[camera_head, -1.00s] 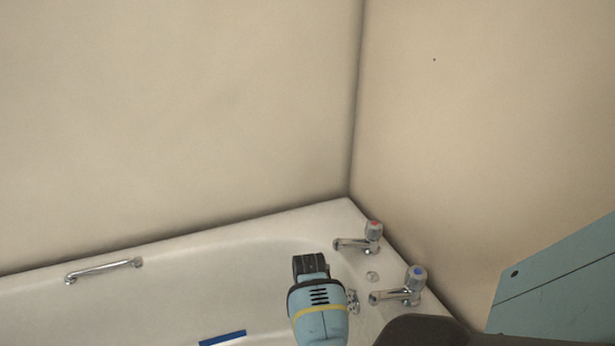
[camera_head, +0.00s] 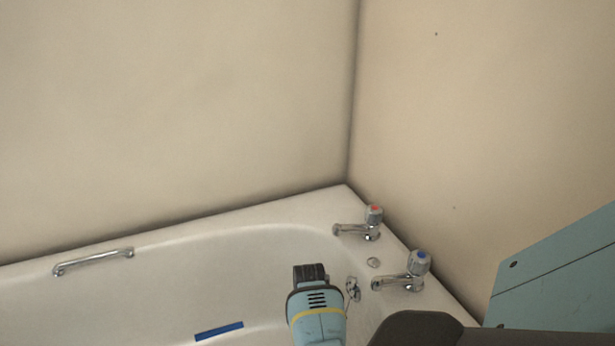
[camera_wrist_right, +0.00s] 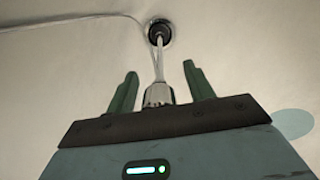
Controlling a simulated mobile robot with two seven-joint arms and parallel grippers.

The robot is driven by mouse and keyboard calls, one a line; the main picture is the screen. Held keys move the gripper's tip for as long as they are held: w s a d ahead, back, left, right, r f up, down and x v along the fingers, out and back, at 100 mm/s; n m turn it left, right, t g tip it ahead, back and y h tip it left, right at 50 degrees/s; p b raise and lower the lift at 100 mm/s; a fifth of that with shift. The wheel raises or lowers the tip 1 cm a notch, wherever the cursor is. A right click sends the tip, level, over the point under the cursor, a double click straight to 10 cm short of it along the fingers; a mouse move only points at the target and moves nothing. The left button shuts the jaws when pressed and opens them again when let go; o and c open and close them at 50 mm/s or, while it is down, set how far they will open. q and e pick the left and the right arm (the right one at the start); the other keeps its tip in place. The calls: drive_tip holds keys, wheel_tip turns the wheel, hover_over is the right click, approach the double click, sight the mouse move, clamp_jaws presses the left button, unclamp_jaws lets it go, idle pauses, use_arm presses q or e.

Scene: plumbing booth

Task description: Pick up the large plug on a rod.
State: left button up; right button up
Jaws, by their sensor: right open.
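The large plug on a rod shows in the right wrist view, with its dark round plug (camera_wrist_right: 160,32) at the far end and its pale rod (camera_wrist_right: 161,62) running back towards me. The rod's thicker metal end (camera_wrist_right: 157,95) lies between the green fingers of my right gripper (camera_wrist_right: 161,70). The fingers are open, with a visible gap on each side of the rod. In the head view a light-blue arm part (camera_head: 317,318), apparently mine, reaches over the bath and the plug cannot be made out. My left gripper is not in view.
The white bath (camera_head: 250,255) fills the corner. Red-marked (camera_head: 372,222) and blue-marked (camera_head: 408,272) taps stand at its right end. A chrome grab handle (camera_head: 93,260) is on the left rim. A blue strip (camera_head: 219,331) lies inside. Walls close off the back and right.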

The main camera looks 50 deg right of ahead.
drive_tip(key=shift+c, duration=0.6)
clamp_jaws()
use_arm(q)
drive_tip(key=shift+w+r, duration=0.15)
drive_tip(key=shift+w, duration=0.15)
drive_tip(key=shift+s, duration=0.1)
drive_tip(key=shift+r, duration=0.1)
use_arm(e)
drive_tip(key=shift+r, duration=0.2)
